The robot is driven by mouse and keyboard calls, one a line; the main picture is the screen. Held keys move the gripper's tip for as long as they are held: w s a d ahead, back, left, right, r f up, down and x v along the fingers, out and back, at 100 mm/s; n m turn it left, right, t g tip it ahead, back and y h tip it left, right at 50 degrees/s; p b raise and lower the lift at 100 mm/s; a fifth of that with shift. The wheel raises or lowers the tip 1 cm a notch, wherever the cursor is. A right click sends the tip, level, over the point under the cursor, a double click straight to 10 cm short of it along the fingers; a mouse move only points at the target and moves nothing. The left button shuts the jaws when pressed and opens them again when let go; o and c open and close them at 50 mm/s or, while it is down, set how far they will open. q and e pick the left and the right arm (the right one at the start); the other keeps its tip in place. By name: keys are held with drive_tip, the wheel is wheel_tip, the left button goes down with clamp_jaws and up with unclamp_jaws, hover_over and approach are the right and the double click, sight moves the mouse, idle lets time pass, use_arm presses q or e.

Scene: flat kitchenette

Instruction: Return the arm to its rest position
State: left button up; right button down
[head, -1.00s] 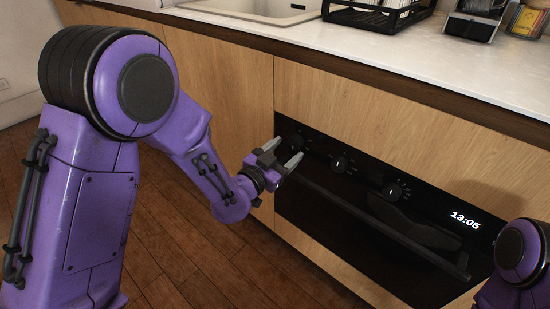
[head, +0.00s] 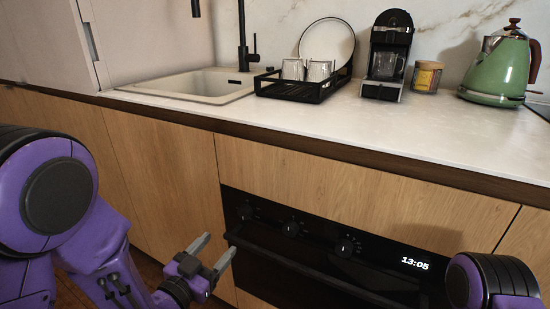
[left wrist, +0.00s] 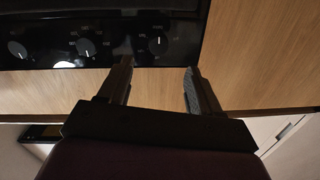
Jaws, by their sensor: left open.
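My left gripper (head: 211,254) is open and empty in the head view. It is in front of the wooden cabinet front, close to the left edge of the black oven (head: 320,245). In the left wrist view its two fingers (left wrist: 158,84) stand apart with nothing between them. The oven's knob panel (left wrist: 95,38) shows past the fingers there. My left arm (head: 100,240) is bent and comes in from the lower left. Part of my right arm (head: 490,282) shows at the lower right, but its gripper is out of view.
The white counter (head: 400,133) runs above the oven. On it are a sink (head: 190,84), a black dish rack (head: 300,88) with cups and a plate, a coffee machine (head: 390,45), a jar (head: 426,78) and a green kettle (head: 495,70). The oven handle (head: 300,270) sticks out near my gripper.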

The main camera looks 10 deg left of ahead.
use_arm(q)
drive_tip(key=s+a+f+n+g+y, duration=0.4)
drive_tip(key=f+n, duration=0.1)
drive_tip(key=f, duration=0.5)
drive_tip(key=s+a+f+n+g+y, duration=0.3)
drive_tip(key=a+f+n, duration=0.15)
drive_tip(key=f, duration=0.45)
drive_tip(key=s+a+f+n+g+y, duration=0.1)
drive_tip(key=s+f+g, duration=0.2)
drive_tip(key=s+f, duration=0.55)
drive_tip(key=s+a+f+n+g, duration=0.15)
drive_tip(key=s+f+g, duration=0.3)
drive_tip(key=s, duration=0.75)
wheel_tip(320, 180, up, 22)
drive_tip(key=p, duration=2.2)
drive_tip(key=shift+w+d+r+t+y, duration=0.15)
drive_tip(key=shift+w+d+t+y, duration=0.15)
drive_tip(key=shift+w+t, duration=0.15)
